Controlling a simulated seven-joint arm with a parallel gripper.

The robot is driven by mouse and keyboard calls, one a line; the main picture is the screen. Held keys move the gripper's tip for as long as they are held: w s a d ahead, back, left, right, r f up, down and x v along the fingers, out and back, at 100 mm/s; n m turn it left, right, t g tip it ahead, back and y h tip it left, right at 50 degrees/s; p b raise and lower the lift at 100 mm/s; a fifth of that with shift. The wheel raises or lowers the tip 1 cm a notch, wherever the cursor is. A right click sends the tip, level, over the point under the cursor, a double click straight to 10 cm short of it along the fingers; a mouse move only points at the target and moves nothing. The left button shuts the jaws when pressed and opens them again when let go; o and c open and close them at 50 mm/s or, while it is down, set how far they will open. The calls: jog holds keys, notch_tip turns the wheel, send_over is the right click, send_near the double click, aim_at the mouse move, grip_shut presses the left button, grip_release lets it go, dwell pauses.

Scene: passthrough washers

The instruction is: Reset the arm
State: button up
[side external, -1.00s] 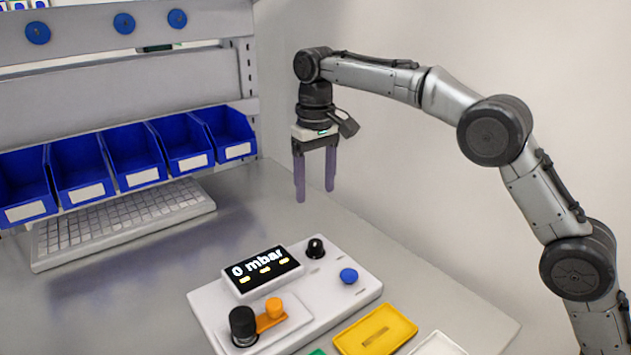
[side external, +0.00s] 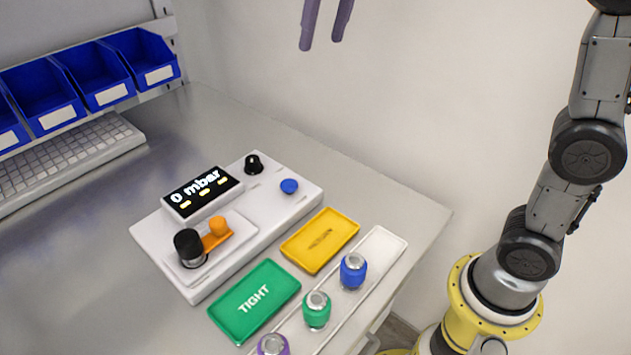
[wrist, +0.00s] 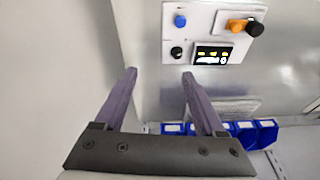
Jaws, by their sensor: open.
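My gripper (side external: 325,22) shows only its two purple fingers at the top edge of the side view, high above the table's back edge. The fingers are apart with nothing between them. In the wrist view my gripper (wrist: 158,78) is also open and empty. The white device (side external: 262,205) with a display (side external: 202,192) reading "0 mbar" sits on the table. It carries a black knob (side external: 253,164), a blue button (side external: 289,186), an orange lever (side external: 218,228) and a black cap (side external: 187,243). The gripper touches none of it.
A green tray (side external: 272,285) marked "TIGHT" and a yellow tray (side external: 335,228) lie before the device. A white tray (side external: 384,245) holds blue (side external: 353,270), green (side external: 316,310) and purple (side external: 272,345) capped pieces. Blue bins (side external: 140,62) and a keyboard (side external: 70,160) are at left.

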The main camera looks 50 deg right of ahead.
jog(key=s+d+f+t, duration=0.1)
jog(key=s+d+f, duration=0.1)
jog(key=s, duration=0.6)
jog(key=s+d+f+t, duration=0.1)
jog(key=s+f, duration=0.1)
jog(key=s, duration=0.6)
jog(key=s+d+f+n, duration=0.1)
jog(key=s+f, duration=0.5)
jog(key=f, duration=0.6)
jog(key=shift+f+t, duration=0.15)
jog(key=shift+t, duration=0.25)
